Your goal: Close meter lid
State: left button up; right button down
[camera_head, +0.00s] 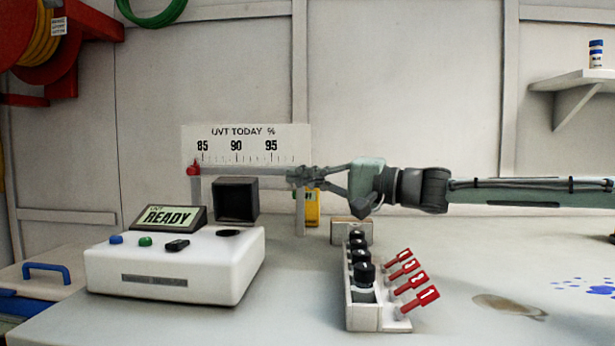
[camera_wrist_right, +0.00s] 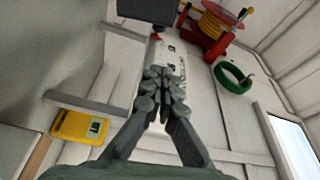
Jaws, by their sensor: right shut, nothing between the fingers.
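The white meter (camera_head: 175,268) sits on the bench at left, its tilted screen (camera_head: 168,217) reading READY. A dark, box-shaped piece (camera_head: 236,200), apparently the meter's lid, stands raised behind the round dark opening (camera_head: 228,233) in the meter's top. A dark block at the top edge of the right wrist view (camera_wrist_right: 145,8) looks like the same lid. My right gripper (camera_head: 298,177) is shut and empty, to the right of the lid and slightly higher, apart from it. Its closed fingers show in the right wrist view (camera_wrist_right: 162,75). My left gripper is out of view.
A rack (camera_head: 375,310) with black-capped vials and red numbered tags stands right of the meter. The UVT scale board (camera_head: 246,143) and its rail with a red marker (camera_head: 194,169) are behind the gripper. A yellow device (camera_head: 312,208) is below it. Bench between meter and rack is clear.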

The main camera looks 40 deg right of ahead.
aim_at(239, 197)
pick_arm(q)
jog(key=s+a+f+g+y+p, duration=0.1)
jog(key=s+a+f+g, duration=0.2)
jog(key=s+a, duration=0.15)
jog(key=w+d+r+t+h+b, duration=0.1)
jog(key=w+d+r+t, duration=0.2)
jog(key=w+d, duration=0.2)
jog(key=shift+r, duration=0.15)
pick_arm(e)
jog(key=w+a, duration=0.3)
jog(key=a, duration=0.2)
jog(key=shift+f, duration=0.2)
jog(key=shift+w+a, duration=0.1)
jog(key=shift+w, duration=0.05)
